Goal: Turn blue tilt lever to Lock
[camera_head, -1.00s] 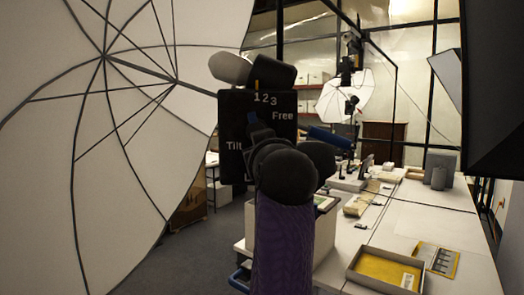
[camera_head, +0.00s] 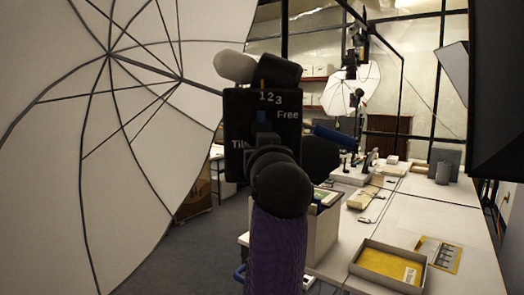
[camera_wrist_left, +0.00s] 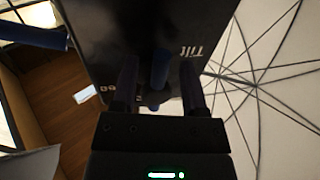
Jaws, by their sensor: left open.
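A black panel (camera_head: 289,101) with the marks "1 2 3", "Free" and a partly hidden "Tilt" stands ahead in the head view. It fills the top of the left wrist view (camera_wrist_left: 110,30), where "Tilt" reads upside down. A short blue lever (camera_wrist_left: 160,70) sticks out from the panel there. My left gripper (camera_wrist_left: 160,82) is open, with one dark finger on each side of the lever and visible gaps between. In the head view my left wrist and purple arm cover the lever's base and the lower panel. My right gripper is out of view.
A longer blue handle (camera_head: 335,136) sticks out to the right of the panel. A large white umbrella (camera_head: 120,190) fills the left side. A table (camera_head: 440,215) with a tray (camera_head: 350,268) and boxes is at the right. A black softbox (camera_head: 497,90) hangs at upper right.

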